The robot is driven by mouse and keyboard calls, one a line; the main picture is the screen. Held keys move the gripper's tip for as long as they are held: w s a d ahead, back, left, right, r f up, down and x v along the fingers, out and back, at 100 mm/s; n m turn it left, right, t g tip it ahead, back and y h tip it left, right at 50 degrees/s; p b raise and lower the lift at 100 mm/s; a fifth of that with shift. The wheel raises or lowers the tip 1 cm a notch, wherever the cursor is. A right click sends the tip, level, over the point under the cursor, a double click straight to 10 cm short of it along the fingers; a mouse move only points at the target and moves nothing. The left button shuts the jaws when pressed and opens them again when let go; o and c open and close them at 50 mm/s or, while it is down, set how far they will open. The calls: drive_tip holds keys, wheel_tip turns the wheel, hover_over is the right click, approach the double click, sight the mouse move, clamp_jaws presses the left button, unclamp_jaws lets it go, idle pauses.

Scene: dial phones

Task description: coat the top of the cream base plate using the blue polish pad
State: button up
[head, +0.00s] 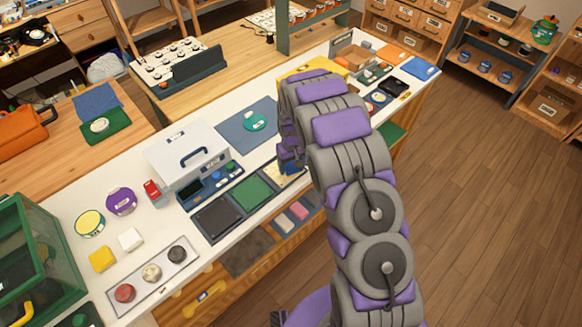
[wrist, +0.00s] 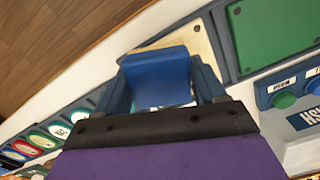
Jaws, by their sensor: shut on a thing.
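The blue polish pad (wrist: 160,72) is between the two fingers of my gripper (wrist: 163,84) in the wrist view, and the gripper is shut on it. The cream base plate (wrist: 196,38) shows behind and around the pad's far end, with dark screw holes at its corners. The pad covers part of the plate, and I cannot tell whether the two touch. In the head view my gripper (head: 288,154) is over the cream plate (head: 284,178) at the right end of the row of plates. My arm hides much of the plate, and the pad is not visible there.
A green plate (head: 252,193) lies in the same dark frame beside the cream one, then a dark grey plate (head: 216,218). A control box with blue-green buttons (wrist: 285,99) stands close by. A white case (head: 188,152) is behind.

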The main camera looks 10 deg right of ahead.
sight(291, 164)
drive_tip(key=shift+r, duration=0.9)
drive_tip(key=shift+a+r+p, duration=0.15)
drive_tip(key=shift+r+p, duration=0.15)
drive_tip(key=shift+r, duration=0.45)
drive_tip(key=shift+a+r+p, duration=0.1)
drive_tip(key=shift+r+p, duration=0.2)
drive_tip(key=shift+r, duration=0.4)
drive_tip(key=shift+d+r, duration=0.2)
drive_tip(key=shift+r, duration=0.15)
